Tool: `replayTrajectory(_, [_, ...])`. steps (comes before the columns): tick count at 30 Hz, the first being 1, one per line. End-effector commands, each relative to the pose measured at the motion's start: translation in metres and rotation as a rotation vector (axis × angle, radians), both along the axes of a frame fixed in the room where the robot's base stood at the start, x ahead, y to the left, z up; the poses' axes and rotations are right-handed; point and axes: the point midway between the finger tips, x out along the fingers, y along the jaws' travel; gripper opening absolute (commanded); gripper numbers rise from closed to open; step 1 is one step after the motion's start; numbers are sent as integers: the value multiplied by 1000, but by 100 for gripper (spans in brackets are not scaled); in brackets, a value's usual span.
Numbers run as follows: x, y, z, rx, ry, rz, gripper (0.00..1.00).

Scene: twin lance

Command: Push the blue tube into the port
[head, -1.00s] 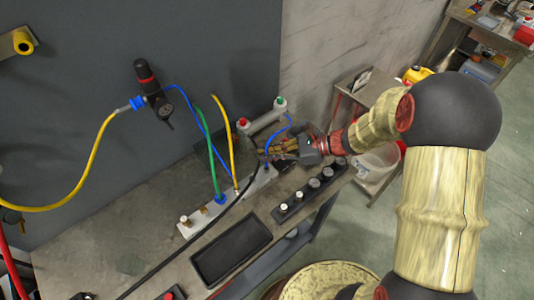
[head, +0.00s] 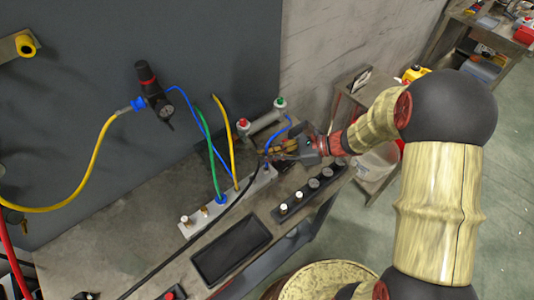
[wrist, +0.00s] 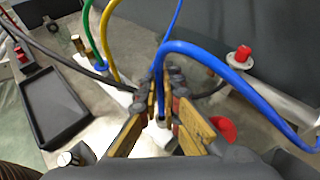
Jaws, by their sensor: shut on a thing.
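The blue tube (wrist: 212,53) arcs from the cylinder at the right of the wrist view down between my fingers. It also shows in the head view (head: 285,128). My gripper (wrist: 163,98) is shut on the tube close to its lower end, and in the head view it (head: 272,156) is over the far right end of the pale port block (head: 193,230). In the wrist view the tube's end points down at a port fitting (wrist: 161,122) just below the fingertips. The fingers partly hide this spot, so I cannot tell how deep the tube sits.
Green (head: 210,150) and yellow (head: 229,135) tubes rise from the block. A black cable (head: 190,243) crosses beside it. The cylinder (head: 262,123) with red and green fittings lies behind. A black tray (head: 230,250) and a strip of knobs (head: 300,193) are in front.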

Motion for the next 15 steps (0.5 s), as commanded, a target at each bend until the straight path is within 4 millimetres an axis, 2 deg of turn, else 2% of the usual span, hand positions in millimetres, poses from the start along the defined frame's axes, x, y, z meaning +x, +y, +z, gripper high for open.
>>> replayTrajectory(15, [0,0,-5,0,0,0,0])
